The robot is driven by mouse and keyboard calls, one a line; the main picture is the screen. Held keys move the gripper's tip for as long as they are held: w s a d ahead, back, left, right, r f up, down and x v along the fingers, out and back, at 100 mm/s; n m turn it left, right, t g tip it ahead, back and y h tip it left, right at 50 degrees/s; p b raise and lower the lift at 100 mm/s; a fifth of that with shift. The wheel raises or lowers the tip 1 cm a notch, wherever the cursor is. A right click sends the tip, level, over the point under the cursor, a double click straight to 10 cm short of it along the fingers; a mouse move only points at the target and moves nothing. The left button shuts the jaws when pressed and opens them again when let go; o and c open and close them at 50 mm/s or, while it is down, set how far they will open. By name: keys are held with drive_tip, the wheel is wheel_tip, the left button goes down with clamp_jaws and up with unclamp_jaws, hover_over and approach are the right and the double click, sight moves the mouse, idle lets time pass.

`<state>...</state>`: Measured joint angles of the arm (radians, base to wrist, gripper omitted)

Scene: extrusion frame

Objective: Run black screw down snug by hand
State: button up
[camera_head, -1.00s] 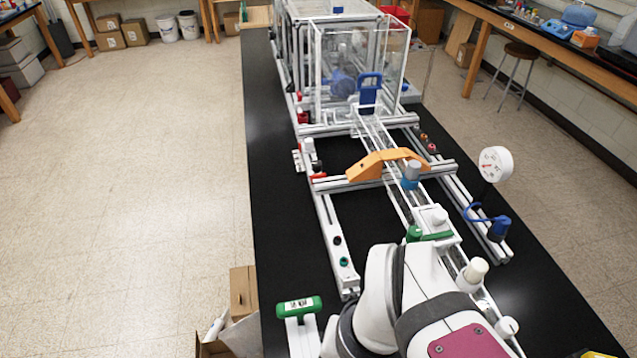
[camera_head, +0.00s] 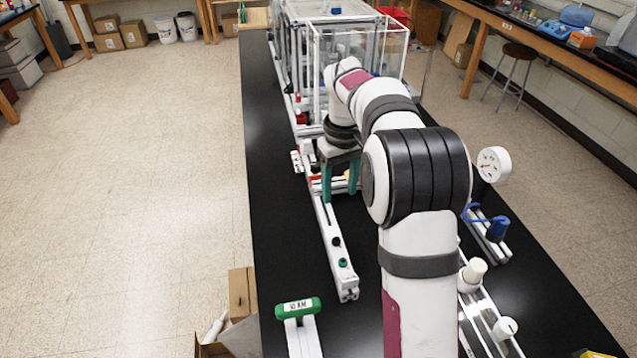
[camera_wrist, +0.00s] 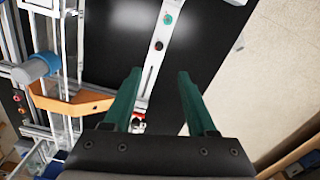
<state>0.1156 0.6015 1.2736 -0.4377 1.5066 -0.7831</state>
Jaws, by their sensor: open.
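The black screw (camera_head: 336,241) sits on the left aluminium rail (camera_head: 326,218), with a green screw (camera_head: 342,262) nearer the rail's front end. In the wrist view the black screw (camera_wrist: 158,46) shows just beyond the fingertips, near the middle of the picture, and the green screw (camera_wrist: 168,19) lies beyond it. My gripper (camera_head: 339,196) has teal fingers pointing down near the rail, farther back than the black screw. The wrist view shows its fingers (camera_wrist: 160,76) apart with nothing between them. How far the screw is run down cannot be told.
An orange bracket (camera_wrist: 75,103) and a blue-grey capped part (camera_wrist: 36,68) stand left of my gripper in the wrist view. A dial gauge (camera_head: 493,164) stands at the right. A green-topped T-handle (camera_head: 298,307) is at the front left. Black bench top is bare beside the rail.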

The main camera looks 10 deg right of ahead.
sight(336, 242)
drive_tip(key=f, duration=1.6)
drive_tip(key=shift+w, duration=0.2)
drive_tip(key=shift+c, duration=0.3)
drive_tip(key=shift+r, duration=0.1)
clamp_jaws()
